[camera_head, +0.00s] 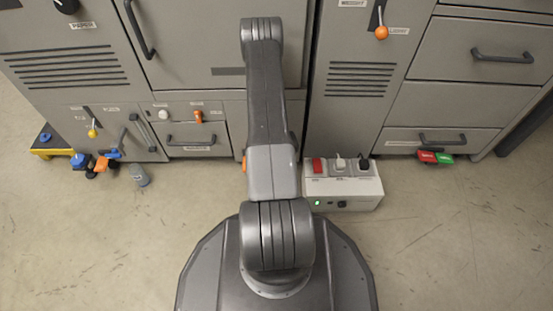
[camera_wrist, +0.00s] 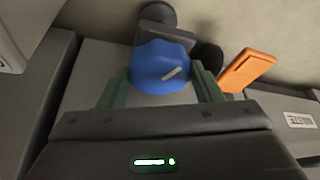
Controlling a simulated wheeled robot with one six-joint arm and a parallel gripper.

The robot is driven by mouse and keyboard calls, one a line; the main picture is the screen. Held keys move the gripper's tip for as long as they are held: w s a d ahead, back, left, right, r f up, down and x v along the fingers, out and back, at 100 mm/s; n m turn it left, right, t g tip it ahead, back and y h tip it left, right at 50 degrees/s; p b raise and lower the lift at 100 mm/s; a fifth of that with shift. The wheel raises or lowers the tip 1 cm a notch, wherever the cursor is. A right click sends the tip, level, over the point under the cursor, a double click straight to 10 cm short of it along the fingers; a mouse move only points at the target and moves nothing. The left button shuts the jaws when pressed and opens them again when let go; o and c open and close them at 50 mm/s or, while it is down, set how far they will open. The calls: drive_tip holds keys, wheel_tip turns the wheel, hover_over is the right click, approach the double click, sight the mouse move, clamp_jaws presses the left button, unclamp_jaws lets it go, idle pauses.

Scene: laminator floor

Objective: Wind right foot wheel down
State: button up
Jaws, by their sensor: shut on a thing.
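A blue scalloped foot wheel (camera_wrist: 158,68) with a white mark on its face sits between the two green fingers of my gripper (camera_wrist: 161,86) in the wrist view. The fingers are shut on its two sides. A dark round foot or caster (camera_wrist: 158,14) shows just beyond the wheel. An orange pedal or lever (camera_wrist: 246,70) is to the right of the wheel, with a dark round part beside it. In the head view my arm hides this wheel and my gripper. Another blue foot wheel (camera_head: 79,160) shows at the lower left of the cabinets.
A white switch box (camera_head: 341,193) with a lit green lamp stands on the floor right of my arm. Red and green pedals (camera_head: 435,157) are at the right cabinet's foot. A grey cylindrical object (camera_head: 139,175) is at left. Floor at lower right is clear.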

drive_tip(key=m+h, duration=0.1)
drive_tip(key=m, duration=0.2)
drive_tip(key=shift+a, duration=0.15)
drive_tip(key=shift+r+m+h+p, duration=0.15)
drive_tip(key=shift+m+h+p, duration=0.5)
drive_tip(key=shift+m, duration=0.55)
drive_tip(key=m+p, duration=0.2)
drive_tip(key=p, duration=0.1)
drive_tip(key=m+h+p, duration=0.1)
drive_tip(key=m+p, duration=0.1)
drive_tip(key=p, duration=0.1)
drive_tip(key=shift+a+r+h, duration=0.1)
drive_tip(key=shift+h, duration=0.15)
drive_tip(key=shift+a+f+m+g+h+p, duration=0.1)
drive_tip(key=shift+m+g+h+p, duration=0.15)
drive_tip(key=shift+m+p, duration=0.45)
drive_tip(key=shift+f+m+g+h+p, duration=0.1)
drive_tip(key=shift+m+g+h+p, duration=0.15)
drive_tip(key=shift+m, duration=0.85)
drive_tip(key=o, duration=1)
